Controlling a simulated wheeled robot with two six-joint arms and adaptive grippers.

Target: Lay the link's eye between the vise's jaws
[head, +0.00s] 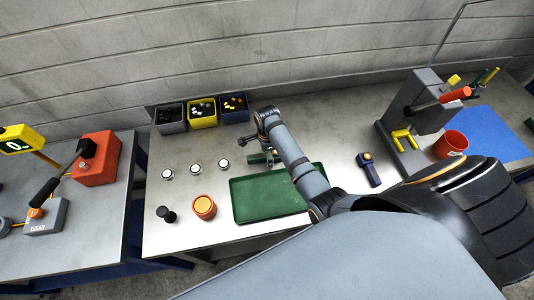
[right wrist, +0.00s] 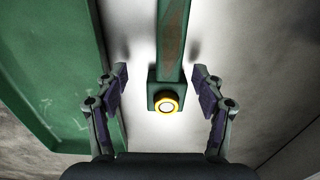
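A green bar with a brownish strip along its face, which looks like the link (right wrist: 172,45), shows in the right wrist view. Its near end is a square block with a yellow ring, the eye (right wrist: 166,104). My right gripper (right wrist: 160,74) is open, its fingers on either side of the bar with a gap at each side. In the head view my right arm reaches over the table, and a small green piece (head: 262,158) shows beneath its end, partly hidden. I cannot make out the vise's jaws for sure. My left gripper is not in view.
A green tray (head: 252,207) lies beside the arm's end; its edge (right wrist: 92,60) is left in the right wrist view. An orange cup (head: 204,208), three small bins (head: 203,115) and a blue-and-yellow tool (head: 368,170) stand nearby. A grey press (head: 432,118) stands right.

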